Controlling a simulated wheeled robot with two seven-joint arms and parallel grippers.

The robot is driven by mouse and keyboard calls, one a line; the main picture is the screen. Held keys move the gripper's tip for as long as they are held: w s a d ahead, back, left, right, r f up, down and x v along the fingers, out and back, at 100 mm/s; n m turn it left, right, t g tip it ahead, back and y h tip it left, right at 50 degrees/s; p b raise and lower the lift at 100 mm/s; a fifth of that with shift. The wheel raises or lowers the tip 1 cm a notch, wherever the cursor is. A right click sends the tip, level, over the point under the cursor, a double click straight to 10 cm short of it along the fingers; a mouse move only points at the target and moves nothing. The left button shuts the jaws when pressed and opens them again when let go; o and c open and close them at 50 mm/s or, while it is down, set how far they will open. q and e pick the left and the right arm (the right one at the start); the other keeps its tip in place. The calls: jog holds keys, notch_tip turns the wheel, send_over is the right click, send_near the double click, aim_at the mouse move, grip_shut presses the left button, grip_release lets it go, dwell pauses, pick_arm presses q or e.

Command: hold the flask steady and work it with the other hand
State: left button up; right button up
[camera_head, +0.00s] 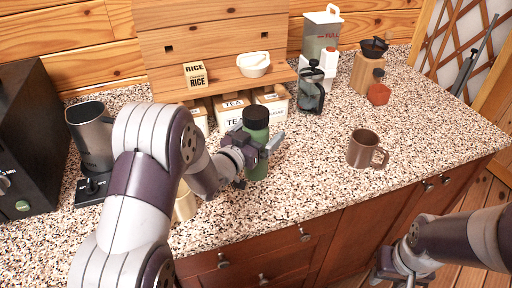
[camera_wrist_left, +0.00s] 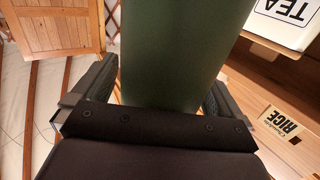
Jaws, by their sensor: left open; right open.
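The green flask (camera_head: 257,170) with a dark lid (camera_head: 256,113) stands upright near the front of the speckled counter. My left gripper (camera_head: 262,150) is at the flask's body, with its jaws open around it. In the left wrist view the flask (camera_wrist_left: 172,55) fills the space between the two fingers (camera_wrist_left: 155,95). A gap shows beside the left finger; the right finger looks close to or touching the flask. My right gripper (camera_head: 400,276) is open and empty at the bottom right, in front of the cabinets and below the counter's edge.
A brown mug (camera_head: 364,149) stands right of the flask. Tea boxes (camera_head: 231,112) stand close behind it, under a wooden shelf holding a rice box (camera_head: 195,75) and a white bowl (camera_head: 254,64). A dark grinder (camera_head: 311,90) stands behind. Counter between flask and mug is clear.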

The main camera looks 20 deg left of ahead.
pick_arm(q)
jog(key=c, duration=1.3)
jog(key=shift+o, duration=0.2)
jog(key=shift+r, duration=0.1)
jog(key=shift+r, duration=0.3)
jog(key=r, duration=0.4)
jog(key=shift+s+d, duration=0.25)
jog(key=shift+d, duration=0.1)
jog(key=s+d+r+b, duration=0.1)
jog(key=s+d+r, duration=0.5)
jog(key=s+d, duration=0.1)
jog(key=shift+s+d+r, duration=0.15)
jog(key=shift+d, duration=0.3)
